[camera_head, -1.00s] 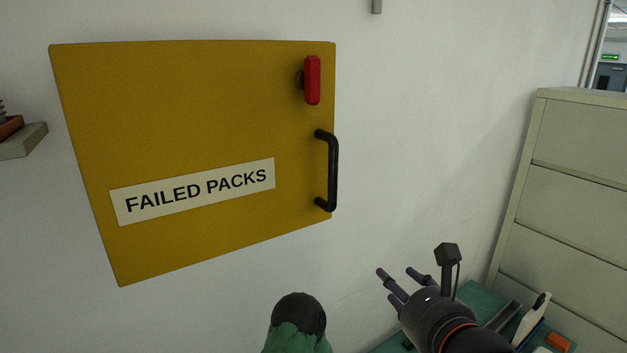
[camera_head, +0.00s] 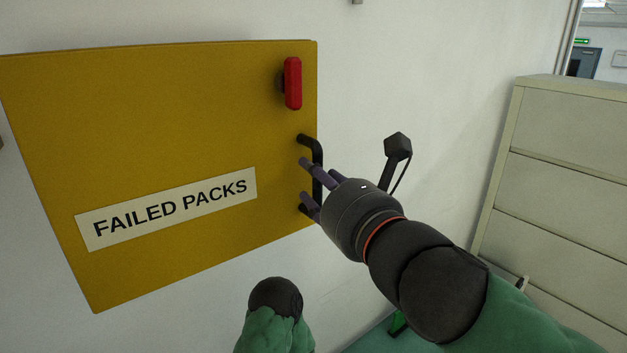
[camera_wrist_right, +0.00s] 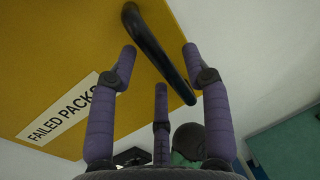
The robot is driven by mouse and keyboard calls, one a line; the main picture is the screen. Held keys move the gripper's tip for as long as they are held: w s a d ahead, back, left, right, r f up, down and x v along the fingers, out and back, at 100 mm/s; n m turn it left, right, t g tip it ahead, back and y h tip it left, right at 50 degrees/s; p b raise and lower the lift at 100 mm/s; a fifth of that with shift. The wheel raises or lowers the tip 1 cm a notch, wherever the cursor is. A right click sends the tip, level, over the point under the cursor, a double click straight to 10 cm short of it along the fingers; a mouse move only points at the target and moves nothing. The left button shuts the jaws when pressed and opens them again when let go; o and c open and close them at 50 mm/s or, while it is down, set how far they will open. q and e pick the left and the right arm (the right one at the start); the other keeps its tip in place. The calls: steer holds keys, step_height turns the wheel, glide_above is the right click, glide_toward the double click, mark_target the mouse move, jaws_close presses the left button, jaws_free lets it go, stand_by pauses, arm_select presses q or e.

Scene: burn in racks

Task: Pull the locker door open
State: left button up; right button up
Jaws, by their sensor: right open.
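The yellow locker door (camera_head: 160,120) with a "FAILED PACKS" label (camera_head: 165,208) is on the white wall and looks shut. Its black bar handle (camera_head: 318,156) is near the door's right edge, below a red latch (camera_head: 293,83). My right gripper (camera_head: 308,184) is open at the handle, partly covering it in the head view. In the right wrist view the handle (camera_wrist_right: 158,50) runs between the spread fingers (camera_wrist_right: 160,75); I cannot tell whether they touch it. My left gripper is not in view.
A beige cabinet (camera_head: 555,170) stands to the right, against the wall. A green surface (camera_head: 375,338) shows at the bottom, below my right arm.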

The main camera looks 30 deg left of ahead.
steer(key=shift+x, duration=1.1)
jaws_close()
steer(key=shift+d, duration=0.1)
